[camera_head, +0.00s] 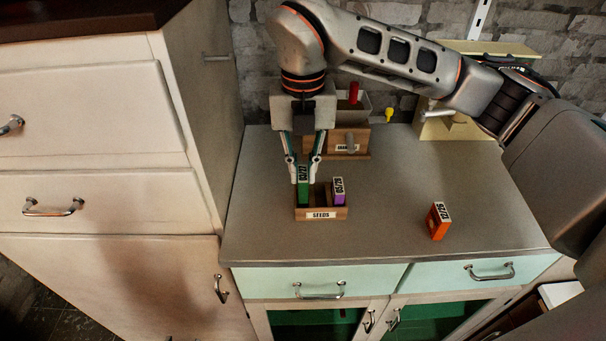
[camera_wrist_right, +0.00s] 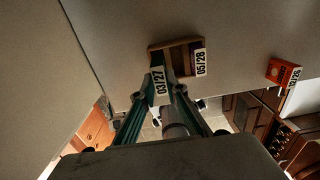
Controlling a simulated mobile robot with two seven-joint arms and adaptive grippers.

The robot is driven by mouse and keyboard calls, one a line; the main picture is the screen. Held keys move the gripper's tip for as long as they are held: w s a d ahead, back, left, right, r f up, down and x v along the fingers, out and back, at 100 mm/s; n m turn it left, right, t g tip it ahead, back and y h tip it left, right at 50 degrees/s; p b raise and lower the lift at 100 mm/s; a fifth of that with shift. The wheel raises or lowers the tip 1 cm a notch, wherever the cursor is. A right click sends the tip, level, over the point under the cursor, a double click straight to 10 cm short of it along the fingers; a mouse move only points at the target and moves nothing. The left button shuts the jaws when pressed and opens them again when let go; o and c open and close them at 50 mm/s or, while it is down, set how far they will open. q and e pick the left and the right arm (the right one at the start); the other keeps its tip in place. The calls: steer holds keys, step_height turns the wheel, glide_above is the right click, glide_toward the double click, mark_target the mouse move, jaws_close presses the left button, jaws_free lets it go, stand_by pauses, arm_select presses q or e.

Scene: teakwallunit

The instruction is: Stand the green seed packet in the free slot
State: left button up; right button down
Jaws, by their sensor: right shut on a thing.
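My right gripper (camera_head: 303,172) comes down from above, shut on the green seed packet (camera_head: 304,192). The packet is upright, with a label on its top end that also shows in the right wrist view (camera_wrist_right: 160,87). It is at the left part of the wooden SEEDS box (camera_head: 321,214); I cannot tell how deep it sits or whether it touches the bottom. The purple packet (camera_head: 339,191) stands in the box's right part, and its label shows in the wrist view (camera_wrist_right: 200,62). The space between the packets looks empty. My left gripper is not in view.
An orange packet (camera_head: 437,221) stands on the grey counter (camera_head: 390,185), right of the box. A tall white drawer cabinet (camera_head: 95,205) borders the counter on the left.

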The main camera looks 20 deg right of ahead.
mark_target(303, 172)
steer(key=shift+w+f+b, duration=0.1)
steer(key=shift+f+b, duration=1.15)
steer(key=shift+f, duration=0.7)
steer(key=shift+r, duration=0.15)
steer(key=c, duration=2)
jaws_free()
steer(key=shift+c, duration=0.2)
steer(key=shift+r, duration=0.1)
step_height(303, 172, up, 7)
steer(key=shift+r, duration=0.2)
